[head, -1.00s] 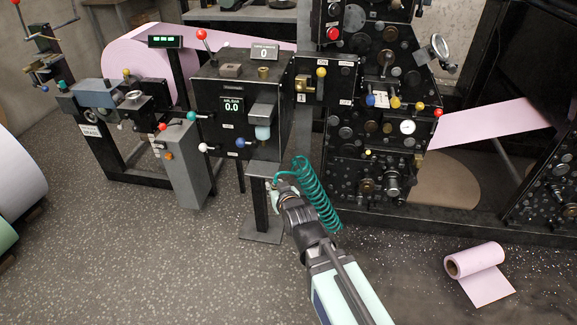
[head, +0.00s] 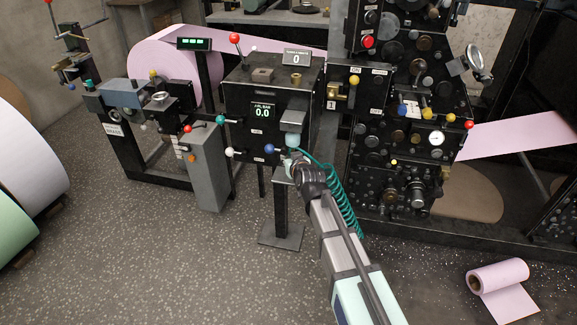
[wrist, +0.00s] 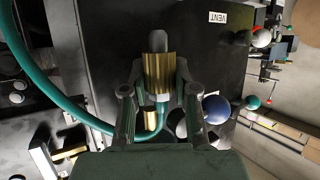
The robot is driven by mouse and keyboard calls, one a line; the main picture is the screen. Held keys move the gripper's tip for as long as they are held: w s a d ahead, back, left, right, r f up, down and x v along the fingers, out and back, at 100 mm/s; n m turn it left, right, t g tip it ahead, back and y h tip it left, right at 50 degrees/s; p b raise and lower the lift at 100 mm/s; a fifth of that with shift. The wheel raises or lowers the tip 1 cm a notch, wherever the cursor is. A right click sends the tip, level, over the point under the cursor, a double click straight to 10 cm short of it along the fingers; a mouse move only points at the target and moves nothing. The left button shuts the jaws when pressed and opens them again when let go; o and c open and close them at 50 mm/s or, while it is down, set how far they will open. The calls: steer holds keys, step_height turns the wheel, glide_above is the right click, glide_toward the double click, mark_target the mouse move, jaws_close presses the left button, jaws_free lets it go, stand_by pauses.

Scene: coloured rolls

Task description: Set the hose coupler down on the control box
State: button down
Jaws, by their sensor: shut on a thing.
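The hose coupler (wrist: 158,72) is a brass cylinder with a dark tip, with a green hose (wrist: 25,75) curving to its lower end. My gripper (wrist: 158,88) is shut on it, one finger at each side. In the head view my gripper (head: 291,163) is at the lower right front of the control box (head: 240,105), below its top; the coupler is hard to make out there. The control box is black, with a green 0.0 display on its front and a flat top (head: 268,77). In the wrist view its dark front (wrist: 195,50) lies beyond the coupler.
On the box top stand a small brown block (head: 262,75), a brass fitting (head: 296,78), a counter sign (head: 297,57) and a red-knobbed lever (head: 235,40). A blue knob (head: 269,149) and grey bracket (head: 293,118) project near my gripper. The coiled green hose (head: 342,200) hangs at right.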

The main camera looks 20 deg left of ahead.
steer(key=shift+f+b, duration=0.7)
steer(key=shift+f, duration=1.05)
steer(key=shift+f, duration=0.1)
steer(key=shift+f, duration=0.15)
steer(key=c, duration=0.9)
jaws_free()
steer(key=shift+r, duration=0.25)
